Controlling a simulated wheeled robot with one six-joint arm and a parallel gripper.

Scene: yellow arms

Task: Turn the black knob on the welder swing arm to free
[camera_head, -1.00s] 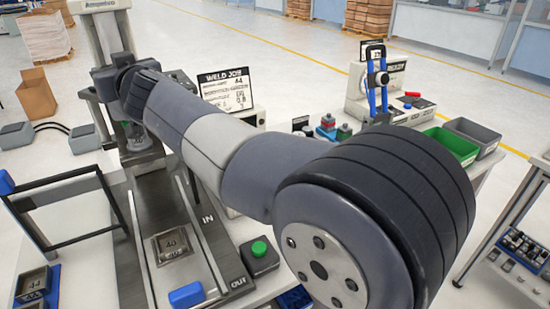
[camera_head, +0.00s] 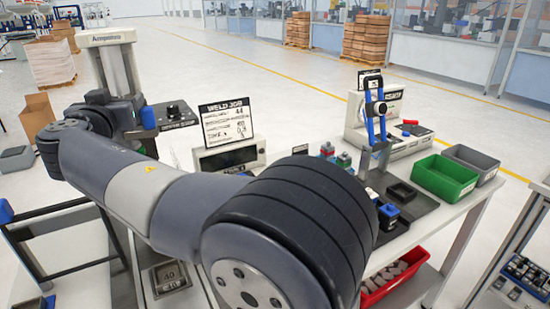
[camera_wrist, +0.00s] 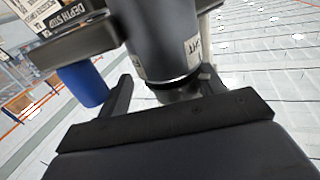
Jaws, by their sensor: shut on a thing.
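My gripper (camera_wrist: 165,92) has its dark fingers on either side of a dark cylinder (camera_wrist: 155,35) with a bright collar and a white label, partly cut off. The contact is partly hidden. Whether this cylinder is the task's knob I cannot tell. A blue cylinder (camera_wrist: 84,84) hangs left of the fingers. In the head view the welder (camera_head: 112,65) is a light column at the left, with my wrist in front of it. A black knob-like part (camera_head: 173,111) shows on a dark arm right of the column, beside a blue part (camera_head: 148,118).
A weld job sign (camera_head: 227,125) stands behind my arm on a display unit. A green bin (camera_head: 443,176), a grey bin (camera_head: 471,158) and a red bin (camera_head: 395,280) are at the right. A blue-handled fixture (camera_head: 374,115) stands near them. A plate marked DEPTH STOP (camera_wrist: 62,18) is close to the gripper.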

